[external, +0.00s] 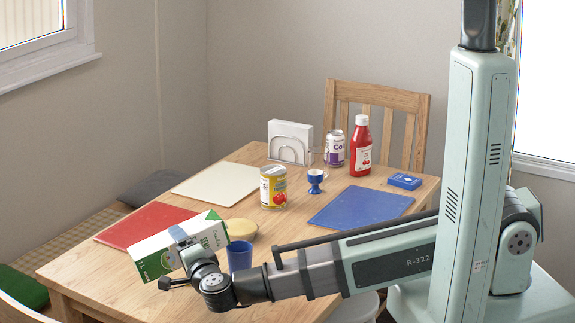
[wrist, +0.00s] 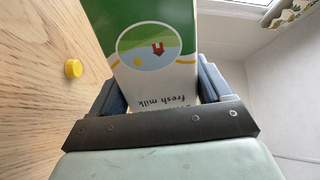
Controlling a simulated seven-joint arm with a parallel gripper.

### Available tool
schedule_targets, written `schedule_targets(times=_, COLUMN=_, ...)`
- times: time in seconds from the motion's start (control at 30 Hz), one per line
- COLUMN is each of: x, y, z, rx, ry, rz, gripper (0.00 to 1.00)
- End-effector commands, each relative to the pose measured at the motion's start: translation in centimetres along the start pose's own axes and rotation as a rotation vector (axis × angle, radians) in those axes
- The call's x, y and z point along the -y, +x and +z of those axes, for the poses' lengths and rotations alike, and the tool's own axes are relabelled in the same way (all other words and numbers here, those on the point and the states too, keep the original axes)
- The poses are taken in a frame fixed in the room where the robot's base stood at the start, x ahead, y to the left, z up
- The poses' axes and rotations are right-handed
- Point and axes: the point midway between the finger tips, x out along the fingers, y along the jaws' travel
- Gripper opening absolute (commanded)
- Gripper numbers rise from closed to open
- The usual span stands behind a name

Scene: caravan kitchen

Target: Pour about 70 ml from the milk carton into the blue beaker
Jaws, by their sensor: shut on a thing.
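My gripper (external: 180,240) is shut on the milk carton (external: 153,258), a green and white box. The carton is tipped far over, close to lying flat, above the near part of the table, its left end lower than its right. In the wrist view the carton (wrist: 150,45) sits between both fingers, with "fresh milk" lettering showing. The blue beaker (external: 240,257) stands upright on the table just right of my gripper. Its inside and any liquid cannot be made out. The carton's spout is not clearly visible, and no stream of milk shows.
A small yellow cap-like piece (wrist: 73,68) lies on the wood. A tan round item (external: 241,229) is behind the beaker. A red mat (external: 135,226), blue mat (external: 360,207), yellow can (external: 273,188), egg cup (external: 315,181) and ketchup bottle (external: 360,150) are further back.

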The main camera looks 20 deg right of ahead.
Motion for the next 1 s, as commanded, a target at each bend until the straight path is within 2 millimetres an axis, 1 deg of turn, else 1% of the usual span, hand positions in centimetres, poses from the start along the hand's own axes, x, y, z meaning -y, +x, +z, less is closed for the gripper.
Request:
schedule_targets(times=0.77, x=-0.05, y=0.0, z=0.03, rx=0.0, ry=-0.006, rz=-0.001, gripper=0.35)
schedule_targets(times=0.97, x=-0.87, y=-0.02, z=0.47, rx=0.001, ry=-0.078, rz=-0.001, gripper=0.35)
schedule_targets(times=1.0, x=-0.95, y=-0.04, z=0.28, rx=0.001, ry=-0.099, rz=-0.001, gripper=0.35)
